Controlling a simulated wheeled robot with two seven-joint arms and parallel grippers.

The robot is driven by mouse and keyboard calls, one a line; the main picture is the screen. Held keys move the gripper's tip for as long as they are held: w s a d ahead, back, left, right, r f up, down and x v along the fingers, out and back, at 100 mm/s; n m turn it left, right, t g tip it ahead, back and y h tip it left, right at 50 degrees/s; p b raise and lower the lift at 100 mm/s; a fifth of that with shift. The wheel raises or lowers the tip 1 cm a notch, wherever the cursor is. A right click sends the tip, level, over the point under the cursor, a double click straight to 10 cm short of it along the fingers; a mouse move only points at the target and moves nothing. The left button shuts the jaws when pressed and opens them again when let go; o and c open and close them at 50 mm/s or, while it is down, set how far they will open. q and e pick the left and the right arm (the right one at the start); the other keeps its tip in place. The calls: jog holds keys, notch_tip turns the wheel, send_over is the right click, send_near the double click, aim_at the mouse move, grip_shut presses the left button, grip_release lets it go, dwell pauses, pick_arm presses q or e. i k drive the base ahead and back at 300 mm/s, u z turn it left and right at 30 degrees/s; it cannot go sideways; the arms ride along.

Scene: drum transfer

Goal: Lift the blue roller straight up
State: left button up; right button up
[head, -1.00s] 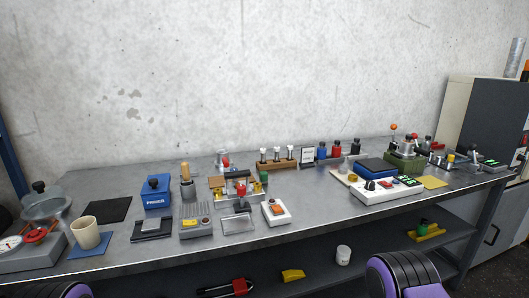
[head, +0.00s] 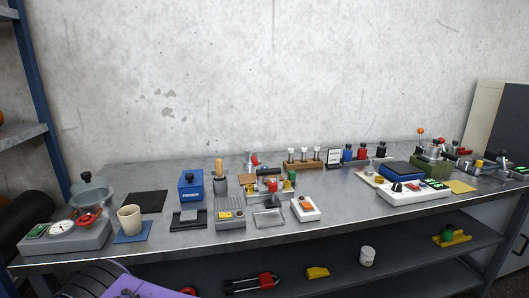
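I cannot make out a clear blue roller in the head view. Part of my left arm shows at the bottom left edge. Neither gripper is in view.
A grey scale (head: 66,240), a beige cup (head: 129,218) and a black mat (head: 145,201) stand at the left. A white control panel (head: 415,194) is at the right. A lower shelf holds a white jar (head: 367,256) and a yellow piece (head: 317,272). The bench's front strip is mostly clear.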

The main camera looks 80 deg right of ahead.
aim_at(347, 152)
jog(key=u, duration=0.3)
jog(key=k, duration=1.85)
jog(key=z, duration=0.25)
